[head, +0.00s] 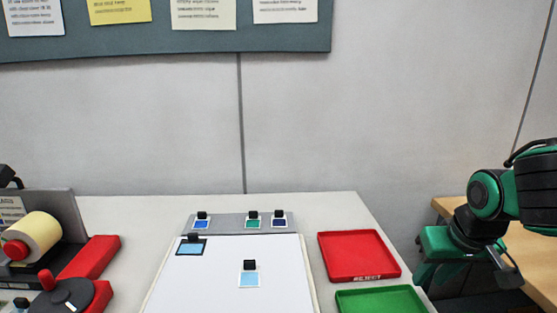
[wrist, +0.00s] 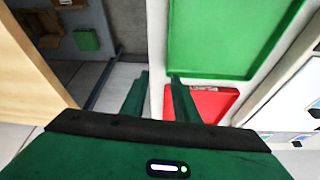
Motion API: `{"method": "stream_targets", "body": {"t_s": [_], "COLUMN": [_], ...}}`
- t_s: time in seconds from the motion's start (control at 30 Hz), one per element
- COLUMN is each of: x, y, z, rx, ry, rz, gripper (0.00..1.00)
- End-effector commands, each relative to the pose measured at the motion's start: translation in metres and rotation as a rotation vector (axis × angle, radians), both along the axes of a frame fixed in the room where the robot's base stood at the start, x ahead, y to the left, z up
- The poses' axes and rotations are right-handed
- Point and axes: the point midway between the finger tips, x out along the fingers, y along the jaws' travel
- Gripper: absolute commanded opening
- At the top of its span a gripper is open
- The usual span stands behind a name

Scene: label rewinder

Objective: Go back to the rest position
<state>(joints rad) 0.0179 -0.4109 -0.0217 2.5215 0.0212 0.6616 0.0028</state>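My arm reaches in from the right edge of the head view, and my gripper (head: 432,276) hangs just right of the two trays, beyond the white table's right edge. In the wrist view my gripper (wrist: 158,88) shows two green fingers standing apart with nothing between them, so it is open and empty. The green tray (head: 380,300) is close by my gripper, and it fills the upper right of the wrist view (wrist: 230,35). The red tray (head: 358,256) lies behind it on the table and shows in the wrist view (wrist: 208,102).
A white board (head: 215,275) on the table (head: 335,210) carries two label pieces, with several more on a grey strip (head: 235,222) behind. The rewinder (head: 70,215) with its yellowish roll (head: 38,232) stands left. A wooden desk (head: 450,209) is at right; floor shows between it and the table.

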Motion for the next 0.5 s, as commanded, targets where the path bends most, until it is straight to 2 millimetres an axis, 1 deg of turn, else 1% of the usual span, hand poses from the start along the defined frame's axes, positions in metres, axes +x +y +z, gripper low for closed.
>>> {"method": "stream_targets", "body": {"t_s": [0.03,0.17,0.27,0.37,0.4,0.5], "x": [-0.008,-0.031,-0.053,-0.079,-0.091,-0.120], "y": [-0.010,-0.034,-0.052,-0.068,-0.075,-0.087], "z": [-0.002,-0.005,-0.008,-0.011,-0.012,-0.014], "rx": [0.001,0.008,0.019,0.038,0.048,0.077], "ry": [0.021,0.079,0.132,0.188,0.214,0.274], "rz": [-0.032,-0.115,-0.189,-0.270,-0.307,-0.393], "gripper": [0.28,0.28,0.28,0.28,0.28,0.28]}}
